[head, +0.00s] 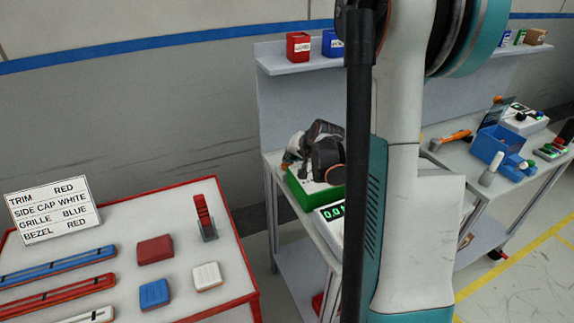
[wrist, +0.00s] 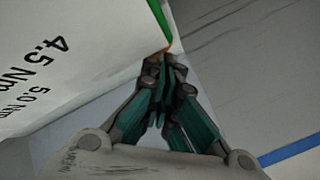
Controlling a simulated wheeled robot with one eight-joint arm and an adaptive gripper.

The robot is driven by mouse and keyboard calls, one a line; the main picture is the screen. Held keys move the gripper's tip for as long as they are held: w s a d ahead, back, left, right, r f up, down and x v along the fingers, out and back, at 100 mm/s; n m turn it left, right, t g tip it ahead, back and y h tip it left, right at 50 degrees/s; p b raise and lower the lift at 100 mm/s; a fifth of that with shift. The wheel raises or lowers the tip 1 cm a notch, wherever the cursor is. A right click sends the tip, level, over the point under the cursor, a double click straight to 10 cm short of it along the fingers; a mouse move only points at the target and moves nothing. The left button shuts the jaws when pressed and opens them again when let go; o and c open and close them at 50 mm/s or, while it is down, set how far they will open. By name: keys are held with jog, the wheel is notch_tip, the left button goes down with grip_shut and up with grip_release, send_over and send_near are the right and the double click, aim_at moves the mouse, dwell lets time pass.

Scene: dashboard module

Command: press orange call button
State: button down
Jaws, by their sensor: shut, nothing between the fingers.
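My gripper (wrist: 165,62) shows in the wrist view with its dark and teal fingers together and nothing held. Its tips are close to the corner of a white panel (wrist: 60,60) printed with torque figures. A thin orange sliver (wrist: 169,48) shows just beyond the tips, beside a green edge; I cannot tell if it is the call button or if the tips touch it. In the head view a small orange spot (head: 288,157) shows by the green box (head: 318,200), partly hidden by dark parts. No orange button is clearly visible.
My arm blocks the middle of the head view. A display reading zero (head: 331,213) stands beside the green box. A red-edged table (head: 222,300) with trim strips and blocks is at left. A right-hand bench holds a blue bin (head: 488,145) and an orange-handled tool (head: 455,138).

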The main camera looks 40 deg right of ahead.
jog(key=shift+f, duration=0.3)
jog(key=shift+r, duration=0.1)
dwell(0.4)
jog(key=shift+r+p, duration=0.4)
jog(key=shift+r, duration=0.5)
jog(key=shift+r+p, duration=1.8)
jog(key=shift+r, duration=0.75)
jog(key=shift+f, duration=0.1)
